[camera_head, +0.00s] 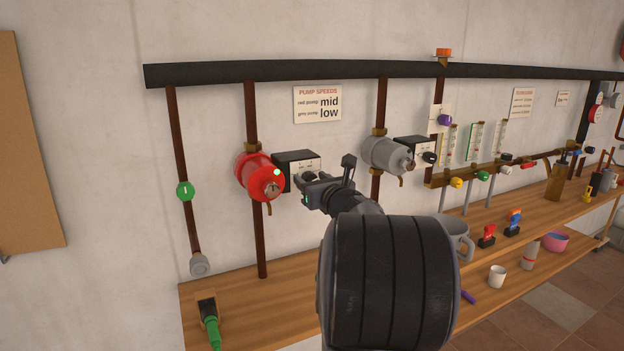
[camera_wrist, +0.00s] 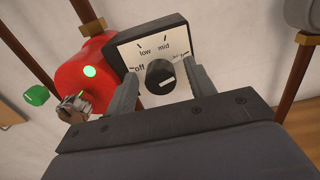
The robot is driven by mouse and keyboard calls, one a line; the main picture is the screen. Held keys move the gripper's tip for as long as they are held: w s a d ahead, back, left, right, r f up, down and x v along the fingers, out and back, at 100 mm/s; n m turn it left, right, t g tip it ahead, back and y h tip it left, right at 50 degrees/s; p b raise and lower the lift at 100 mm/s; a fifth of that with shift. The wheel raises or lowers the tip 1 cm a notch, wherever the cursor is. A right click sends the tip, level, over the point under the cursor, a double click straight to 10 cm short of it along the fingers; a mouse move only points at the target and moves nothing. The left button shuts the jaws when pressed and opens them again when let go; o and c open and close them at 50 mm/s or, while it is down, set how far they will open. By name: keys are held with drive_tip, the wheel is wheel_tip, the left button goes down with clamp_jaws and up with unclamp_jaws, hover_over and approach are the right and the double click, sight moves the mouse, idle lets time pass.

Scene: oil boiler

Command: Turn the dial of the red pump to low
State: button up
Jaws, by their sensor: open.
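The red pump (camera_head: 260,176) sits on a vertical brown pipe, with a green light on its front; it also shows in the wrist view (camera_wrist: 85,72). Its black box (camera_wrist: 185,36) has a white dial face (camera_wrist: 150,48) marked off, low, mid and a partly hidden label at right. The round black dial (camera_wrist: 159,74) carries a white mark at its lower right; I cannot tell for certain which label it points at. My gripper (camera_wrist: 163,84) is open, one finger on each side of the dial. In the head view my gripper (camera_head: 312,190) is close to the box and hides part of it.
A grey pump (camera_head: 385,154) with its own dial box (camera_head: 412,148) is to the right. A wall sign (camera_head: 317,104) reads red pump mid, grey pump low. A green valve (camera_head: 185,191) is at left. The wooden bench (camera_head: 240,296) runs below, with cups and tools.

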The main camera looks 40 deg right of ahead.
drive_tip(key=shift+w, duration=0.2)
drive_tip(key=c, duration=1)
